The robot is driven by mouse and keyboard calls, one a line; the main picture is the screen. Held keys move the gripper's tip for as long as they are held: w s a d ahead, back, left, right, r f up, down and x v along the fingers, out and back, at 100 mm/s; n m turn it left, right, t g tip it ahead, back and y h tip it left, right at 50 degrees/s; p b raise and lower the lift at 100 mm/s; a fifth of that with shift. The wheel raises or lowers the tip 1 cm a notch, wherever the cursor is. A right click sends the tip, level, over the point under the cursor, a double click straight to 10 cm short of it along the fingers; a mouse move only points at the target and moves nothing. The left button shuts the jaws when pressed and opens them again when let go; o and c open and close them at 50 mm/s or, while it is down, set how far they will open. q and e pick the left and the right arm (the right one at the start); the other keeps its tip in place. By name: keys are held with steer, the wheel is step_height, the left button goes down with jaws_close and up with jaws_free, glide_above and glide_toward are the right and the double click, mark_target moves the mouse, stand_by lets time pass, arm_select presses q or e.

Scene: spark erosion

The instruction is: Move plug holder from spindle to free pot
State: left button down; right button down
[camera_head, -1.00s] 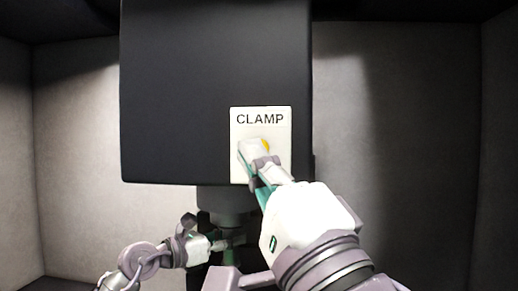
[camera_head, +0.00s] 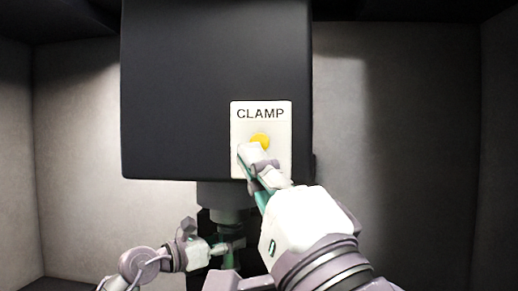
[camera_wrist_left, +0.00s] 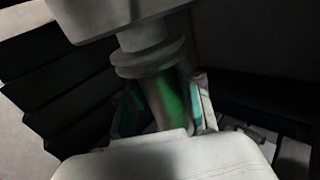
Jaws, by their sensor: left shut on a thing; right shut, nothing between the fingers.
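The black spindle head (camera_head: 215,80) hangs in front of me with the grey spindle (camera_head: 225,195) under it. My left gripper (camera_head: 228,246) is just below the spindle. In the left wrist view its fingers (camera_wrist_left: 168,105) are shut on the plug holder (camera_wrist_left: 165,92), an upright body with a green tint directly under a round flange (camera_wrist_left: 148,60). I see no clear gap between holder and spindle. My right gripper (camera_head: 248,152) is shut and empty, in front of the CLAMP panel (camera_head: 278,165), with its tip just below the yellow button (camera_head: 260,141). No free pot is in view.
Grey walls (camera_head: 410,130) enclose the space on both sides and behind. Open room lies left and right of the spindle head. In the left wrist view, dark ribbed bellows (camera_wrist_left: 50,85) are at the left and pale blocks (camera_wrist_left: 293,155) at the lower right.

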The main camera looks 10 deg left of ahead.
mark_target(231, 256)
arm_select(q)
steer(key=shift+f+b, duration=1.35)
steer(key=shift+f, duration=0.55)
steer(key=shift+r, duration=0.15)
